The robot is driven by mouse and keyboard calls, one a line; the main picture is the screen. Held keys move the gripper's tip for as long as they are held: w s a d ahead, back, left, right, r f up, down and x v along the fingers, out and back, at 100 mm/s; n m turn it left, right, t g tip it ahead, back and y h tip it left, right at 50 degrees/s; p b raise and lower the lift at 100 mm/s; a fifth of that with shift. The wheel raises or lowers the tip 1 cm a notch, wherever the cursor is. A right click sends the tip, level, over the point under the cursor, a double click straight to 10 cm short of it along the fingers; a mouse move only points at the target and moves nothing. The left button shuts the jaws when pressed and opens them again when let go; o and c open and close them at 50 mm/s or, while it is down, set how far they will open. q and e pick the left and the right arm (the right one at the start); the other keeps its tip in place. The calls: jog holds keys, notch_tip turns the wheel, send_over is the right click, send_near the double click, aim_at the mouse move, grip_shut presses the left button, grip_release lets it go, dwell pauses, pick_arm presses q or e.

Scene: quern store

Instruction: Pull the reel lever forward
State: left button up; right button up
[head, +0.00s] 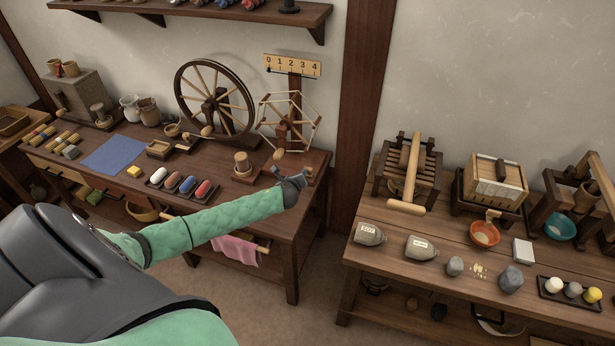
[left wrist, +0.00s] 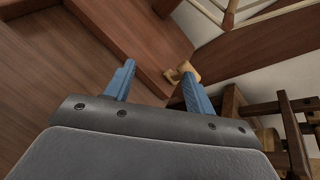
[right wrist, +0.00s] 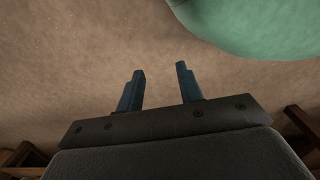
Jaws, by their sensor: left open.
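The reel (head: 290,122) stands at the right end of the spinning table, with pale spokes on a dark post under a numbered scale (head: 293,66). A small pale wooden knob, seemingly the reel lever (left wrist: 182,72), shows in the left wrist view beside the tip of the right-hand finger. It is not between the fingers. My left gripper (left wrist: 157,72) is open and empty. In the head view my left gripper (head: 302,176) is above the table's right end, in front of the reel. My right gripper (right wrist: 160,75) is open and empty over bare floor.
A spoked wheel (head: 216,102) stands left of the reel. A wooden spool (head: 242,165) and a tray of colored rolls (head: 180,184) are near my left forearm. A second table (head: 400,255) with a press and bowls stands to the right, across a gap.

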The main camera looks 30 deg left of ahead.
aim_at(308, 172)
pick_arm(q)
jog(key=shift+w+d+f+m, duration=0.1)
jog(key=shift+d+m, duration=0.05)
jog(key=shift+m, duration=0.4)
jog(key=shift+w+d+f+m, duration=0.1)
jog(key=shift+m, duration=0.45)
jog(key=d+m+h, duration=0.1)
jog(key=m+t+h, duration=0.1)
jog(key=m, duration=0.1)
jog(key=shift+w+d+r+m, duration=0.2)
jog(key=shift+w+d+m, duration=0.1)
jog(key=shift+w+d, duration=0.1)
jog(key=shift+d+m, duration=0.2)
jog(key=shift+m, duration=0.3)
jog(key=shift+w+r+m, duration=0.1)
jog(key=shift+m, duration=0.5)
jog(key=shift+w, duration=0.35)
jog(key=shift+p+x, duration=0.85)
jog(key=shift+x, duration=2.7)
pick_arm(e)
jog(key=shift+d+f+t, duration=0.25)
jog(key=shift+f+t, duration=0.25)
jog(key=shift+f, duration=0.05)
jog(key=shift+d+f+t, duration=0.2)
jog(key=shift+f+t, duration=0.3)
pick_arm(q)
jog(key=shift+d, duration=0.1)
jog(key=shift+c, duration=0.4)
